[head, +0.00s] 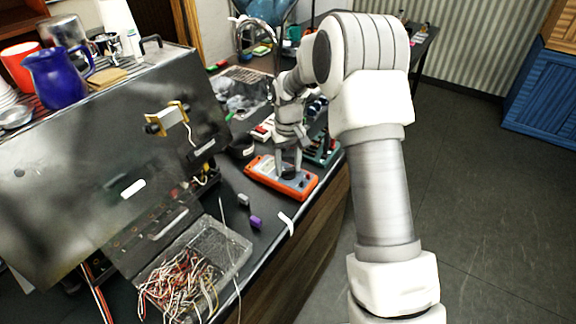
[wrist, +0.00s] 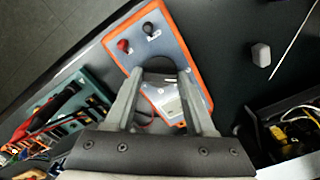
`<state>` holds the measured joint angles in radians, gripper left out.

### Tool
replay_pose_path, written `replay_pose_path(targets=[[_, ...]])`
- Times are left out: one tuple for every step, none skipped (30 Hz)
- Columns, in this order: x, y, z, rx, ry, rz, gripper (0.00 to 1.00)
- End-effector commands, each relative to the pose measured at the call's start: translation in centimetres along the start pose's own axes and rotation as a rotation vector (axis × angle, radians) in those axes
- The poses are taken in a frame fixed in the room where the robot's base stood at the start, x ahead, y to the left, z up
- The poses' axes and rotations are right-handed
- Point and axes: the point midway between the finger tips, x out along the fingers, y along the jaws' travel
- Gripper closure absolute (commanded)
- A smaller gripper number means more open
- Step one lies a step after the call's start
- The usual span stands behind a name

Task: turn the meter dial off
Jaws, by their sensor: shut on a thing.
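The meter (head: 302,187) is an orange-edged box with a grey face, lying on the dark bench in the head view. In the wrist view the meter (wrist: 182,50) shows a red and a black terminal at its far end. A dark round dial (wrist: 160,64) sits on its face, partly hidden by my fingers. My gripper (wrist: 160,78) is over the meter with its two fingers on either side of the dial, shut on it. It also shows in the head view (head: 288,168), pointing down at the meter. The dial's pointer and markings cannot be made out.
A large dark brewer body (head: 90,160) stands left, with a clear tray of wires (head: 222,243) in front. A teal rack with red-handled tools (wrist: 62,112) lies beside the meter. A purple block (head: 256,222) and a grey block (head: 243,199) lie nearby on the bench.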

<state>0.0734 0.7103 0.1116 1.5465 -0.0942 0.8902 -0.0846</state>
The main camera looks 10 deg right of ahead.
Motion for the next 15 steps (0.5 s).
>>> replay_pose_path(targets=[[-0.09, -0.01, -0.06, -0.023, 0.002, 0.000, 1.00], [-0.09, -0.02, -0.06, -0.037, 0.002, 0.000, 1.00], [-0.09, -0.03, -0.06, -0.054, 0.002, -0.001, 1.00], [-0.09, -0.03, -0.06, -0.066, 0.002, -0.001, 1.00], [-0.09, -0.03, -0.06, -0.075, 0.002, -0.001, 1.00], [-0.09, -0.03, -0.06, -0.087, 0.002, -0.001, 1.00], [-0.09, -0.02, -0.06, -0.095, 0.002, -0.001, 1.00], [-0.09, -0.01, -0.06, -0.102, 0.002, 0.000, 1.00], [-0.09, -0.01, -0.06, -0.109, 0.002, 0.000, 1.00], [-0.09, -0.01, -0.06, -0.114, 0.002, 0.000, 1.00], [-0.09, -0.01, -0.06, -0.118, 0.002, 0.000, 1.00], [-0.09, 0.00, -0.06, -0.123, 0.002, 0.000, 1.00], [-0.09, 0.00, -0.06, -0.125, 0.002, 0.000, 1.00], [-0.09, 0.00, -0.06, -0.127, 0.002, 0.000, 1.00], [-0.09, 0.00, -0.06, -0.129, 0.002, 0.000, 1.00]])
